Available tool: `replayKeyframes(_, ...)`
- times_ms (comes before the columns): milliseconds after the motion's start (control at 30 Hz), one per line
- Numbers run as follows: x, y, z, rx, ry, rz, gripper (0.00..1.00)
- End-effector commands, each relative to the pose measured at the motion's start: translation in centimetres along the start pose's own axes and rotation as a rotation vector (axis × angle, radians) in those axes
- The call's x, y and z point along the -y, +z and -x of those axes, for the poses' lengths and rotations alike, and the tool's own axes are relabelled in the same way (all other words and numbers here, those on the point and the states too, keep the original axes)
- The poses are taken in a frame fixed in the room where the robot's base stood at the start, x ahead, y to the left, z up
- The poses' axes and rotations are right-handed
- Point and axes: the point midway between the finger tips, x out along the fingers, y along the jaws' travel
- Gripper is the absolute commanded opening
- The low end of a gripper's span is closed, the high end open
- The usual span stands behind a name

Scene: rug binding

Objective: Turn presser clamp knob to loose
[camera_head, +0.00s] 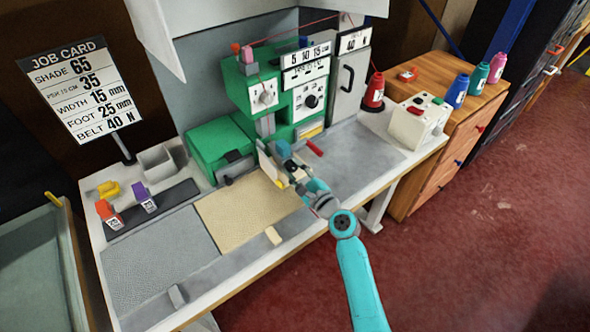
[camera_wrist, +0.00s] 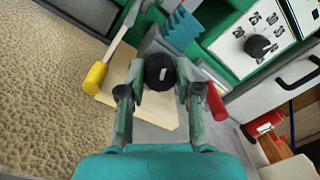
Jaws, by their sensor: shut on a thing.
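The presser clamp knob, a round black knob with a pale line mark (camera_wrist: 159,72), sits over a pale wooden-looking plate (camera_wrist: 160,112) in the wrist view. The mark points nearly straight up in that view. My gripper (camera_wrist: 160,88) is shut on the knob, with one finger on each side. In the head view my gripper (camera_head: 285,158) is at the front of the green machine (camera_head: 250,95), low by its bed. The knob is hidden there by my gripper. No loose or tight label is legible near it.
A yellow-tipped lever (camera_wrist: 96,76) is left of the knob and a red-handled lever (camera_wrist: 215,102) is right of it. A tan rug piece (camera_head: 245,208) lies on the table at left. A job card (camera_head: 85,90) stands at the back left. A white box (camera_head: 418,120) is at right.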

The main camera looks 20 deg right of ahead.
Motion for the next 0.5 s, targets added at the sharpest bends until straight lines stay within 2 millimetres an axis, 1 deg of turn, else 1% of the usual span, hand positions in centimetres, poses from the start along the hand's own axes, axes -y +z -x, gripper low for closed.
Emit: replayKeyframes(500,-0.19,-0.10,0.01,0.017,-0.003,0.488,0.00)
